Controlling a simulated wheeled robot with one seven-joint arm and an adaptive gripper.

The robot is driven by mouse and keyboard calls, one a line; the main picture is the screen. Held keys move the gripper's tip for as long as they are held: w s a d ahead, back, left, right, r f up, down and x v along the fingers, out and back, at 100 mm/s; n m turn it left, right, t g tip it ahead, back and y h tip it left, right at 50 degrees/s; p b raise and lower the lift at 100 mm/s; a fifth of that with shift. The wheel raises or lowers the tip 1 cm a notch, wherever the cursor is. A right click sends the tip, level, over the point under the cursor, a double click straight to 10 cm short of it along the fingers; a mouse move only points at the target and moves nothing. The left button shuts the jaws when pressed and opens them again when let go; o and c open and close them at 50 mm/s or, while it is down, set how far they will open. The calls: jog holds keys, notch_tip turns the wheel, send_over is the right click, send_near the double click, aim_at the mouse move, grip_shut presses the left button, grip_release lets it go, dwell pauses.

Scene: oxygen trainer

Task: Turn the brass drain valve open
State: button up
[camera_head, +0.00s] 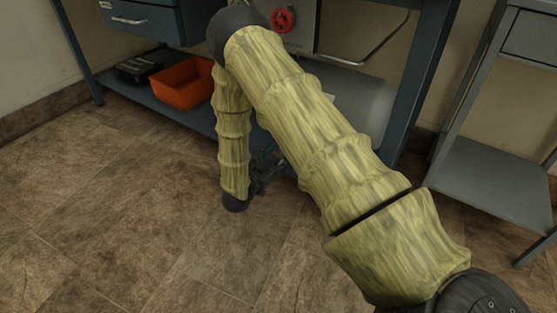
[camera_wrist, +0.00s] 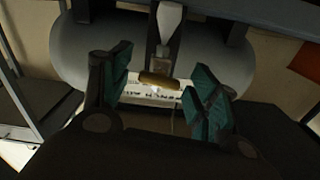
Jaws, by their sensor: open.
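The brass drain valve (camera_wrist: 158,79) shows in the wrist view as a short brass-coloured bar below a pale fitting on the underside of the grey tank (camera_wrist: 75,50). My gripper (camera_wrist: 163,88) is open, with its teal-padded fingers on either side of the brass bar and a visible gap at each side. Whether the bar lies at the depth of the fingertips I cannot tell. In the head view the grey tank (camera_head: 370,97) is partly behind my arm. My gripper (camera_head: 268,165) is low by the shelf edge there, and the valve is hidden.
A white label (camera_wrist: 150,95) with dark print lies behind the valve. An orange bin (camera_head: 180,84) and a black object (camera_head: 138,67) sit on the blue lower shelf (camera_head: 190,117). A red knob (camera_head: 283,20) is above. A grey side table (camera_head: 490,180) stands right. The floor in front is clear.

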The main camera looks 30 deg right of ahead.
jog(key=shift+w+d, duration=0.15)
jog(key=shift+d, duration=0.25)
jog(key=c, duration=1)
jog(key=shift+r, duration=0.1)
jog(key=shift+c, duration=0.2)
jog(key=shift+r+p, duration=0.15)
jog(key=shift+p, duration=0.65)
jog(key=shift+n+p, duration=0.5)
jog(key=shift+p, duration=0.35)
jog(key=shift+f+n+p, duration=0.2)
jog(key=shift+n+p, duration=0.2)
jog(key=shift+p, duration=0.55)
jog(key=o, duration=1)
